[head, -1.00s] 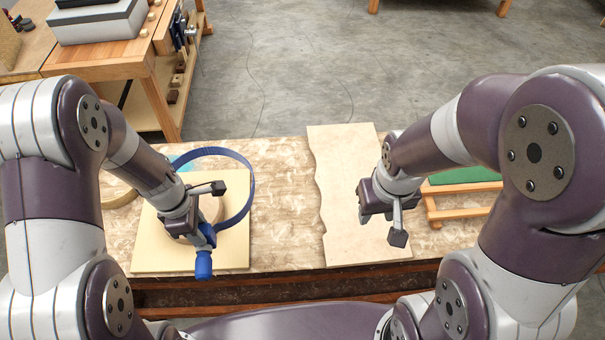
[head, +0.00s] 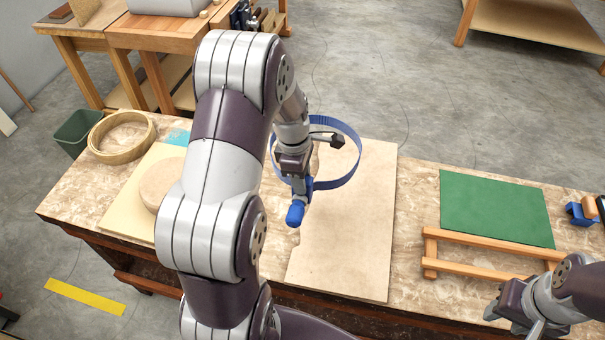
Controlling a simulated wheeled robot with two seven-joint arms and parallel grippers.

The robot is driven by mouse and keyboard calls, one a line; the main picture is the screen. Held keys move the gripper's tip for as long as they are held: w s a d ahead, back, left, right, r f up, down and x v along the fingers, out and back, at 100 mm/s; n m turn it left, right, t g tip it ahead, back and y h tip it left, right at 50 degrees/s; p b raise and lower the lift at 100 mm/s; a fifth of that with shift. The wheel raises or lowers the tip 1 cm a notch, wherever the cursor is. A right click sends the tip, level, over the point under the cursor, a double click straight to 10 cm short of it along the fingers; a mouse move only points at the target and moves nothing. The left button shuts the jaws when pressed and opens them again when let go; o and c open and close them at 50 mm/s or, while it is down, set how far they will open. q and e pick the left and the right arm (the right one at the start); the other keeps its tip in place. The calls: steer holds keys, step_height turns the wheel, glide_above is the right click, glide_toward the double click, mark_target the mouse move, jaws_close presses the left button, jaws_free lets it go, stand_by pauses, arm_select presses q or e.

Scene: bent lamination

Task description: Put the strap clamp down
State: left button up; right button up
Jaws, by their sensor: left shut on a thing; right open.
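The strap clamp is a blue band loop (head: 350,175) with a blue handle (head: 295,213). My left gripper (head: 312,150) is shut on the strap clamp near its handle and holds it over the left part of the pale wavy-edged board (head: 350,245). I cannot tell the height of the loop above the board. My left arm hides part of the table to the left. My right gripper (head: 515,312) is open and empty at the lower right, in front of the wooden rack.
A round wooden disc (head: 160,182) on a pale square board (head: 125,213) and a wooden ring (head: 122,138) are at the left. A green mat (head: 495,208), a wooden rack (head: 475,270) and a blue tool (head: 580,215) are at the right. Bare table (head: 415,215) shows beside the wavy-edged board.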

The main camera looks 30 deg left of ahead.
arm_select(q)
steer(key=w+a+f+p, duration=0.2)
steer(key=w+a+f, duration=0.1)
steer(key=a+f, duration=0.4)
step_height(320, 180, down, 2)
steer(key=shift+a+f, duration=0.1)
steer(key=shift+a, duration=0.25)
